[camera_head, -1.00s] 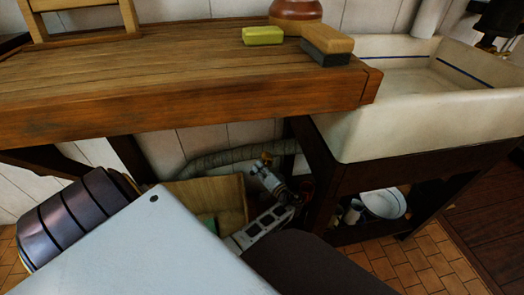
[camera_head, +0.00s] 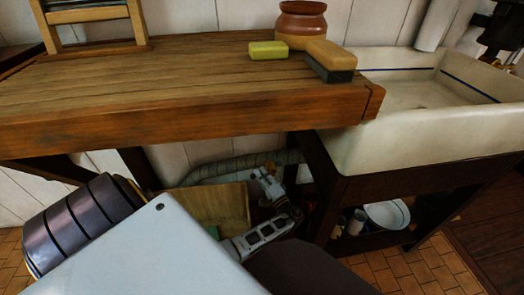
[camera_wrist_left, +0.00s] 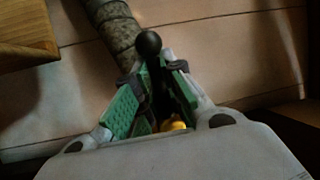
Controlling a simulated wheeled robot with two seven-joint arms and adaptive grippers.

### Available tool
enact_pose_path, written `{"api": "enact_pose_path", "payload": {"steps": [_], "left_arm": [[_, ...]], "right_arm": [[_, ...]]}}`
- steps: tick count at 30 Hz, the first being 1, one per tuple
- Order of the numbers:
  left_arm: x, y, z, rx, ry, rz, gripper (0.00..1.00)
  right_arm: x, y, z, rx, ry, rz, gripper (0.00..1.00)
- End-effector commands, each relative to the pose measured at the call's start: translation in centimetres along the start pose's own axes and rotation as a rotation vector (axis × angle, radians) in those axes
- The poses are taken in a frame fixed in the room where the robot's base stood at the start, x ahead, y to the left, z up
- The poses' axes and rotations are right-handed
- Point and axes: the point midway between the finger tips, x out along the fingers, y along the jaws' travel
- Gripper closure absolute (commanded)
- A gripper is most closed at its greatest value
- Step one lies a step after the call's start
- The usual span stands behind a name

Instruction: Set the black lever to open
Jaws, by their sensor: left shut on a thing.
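The black lever (camera_wrist_left: 149,46), with a round ball end, stands up between the green-padded fingers of my left gripper (camera_wrist_left: 156,90) in the left wrist view. The gripper is shut on it, and the ball sticks out past the fingertips. The lever's lower part is hidden by the fingers. In the head view my left gripper (camera_head: 268,184) is low under the wooden table, in front of the back wall, and the lever cannot be made out there. My right gripper is not in view.
A wrapped pipe (camera_head: 236,165) runs along the wall behind the gripper. A wooden box (camera_head: 222,206) stands left of my arm. The table edge (camera_head: 200,125) hangs above. A sink (camera_head: 420,135) is at the right. A yellow part (camera_wrist_left: 173,125) shows between the fingers.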

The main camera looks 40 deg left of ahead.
Motion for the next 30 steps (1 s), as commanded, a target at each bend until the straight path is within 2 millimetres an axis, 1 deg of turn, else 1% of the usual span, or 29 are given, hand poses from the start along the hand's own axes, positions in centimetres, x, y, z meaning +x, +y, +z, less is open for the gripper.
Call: {"api": "enact_pose_path", "payload": {"steps": [1, 5, 6, 11, 23, 26, 30], "left_arm": [[-0.3, 0.6, 0.9, 0.015, -0.014, 0.004, 1.00], [-0.2, 0.6, 1.0, 0.014, -0.015, 0.004, 1.00], [-0.2, 0.6, 1.0, 0.014, -0.015, 0.004, 0.86], [-0.1, 0.5, 0.9, 0.013, -0.015, 0.002, 0.66], [-0.3, 0.2, 0.5, 0.005, -0.009, -0.001, 0.66], [-0.8, 0.2, 0.5, 0.005, -0.008, 0.000, 0.66], [-2.0, 0.2, 0.5, 0.005, -0.009, 0.000, 0.66]], "right_arm": [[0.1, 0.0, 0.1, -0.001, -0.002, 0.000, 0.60], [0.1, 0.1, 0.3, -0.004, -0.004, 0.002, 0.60], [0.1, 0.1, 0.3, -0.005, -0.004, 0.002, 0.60], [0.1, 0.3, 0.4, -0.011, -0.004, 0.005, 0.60], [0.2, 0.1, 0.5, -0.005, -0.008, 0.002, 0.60], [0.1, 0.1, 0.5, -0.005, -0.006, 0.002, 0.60], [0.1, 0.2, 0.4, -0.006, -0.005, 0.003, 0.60]]}}
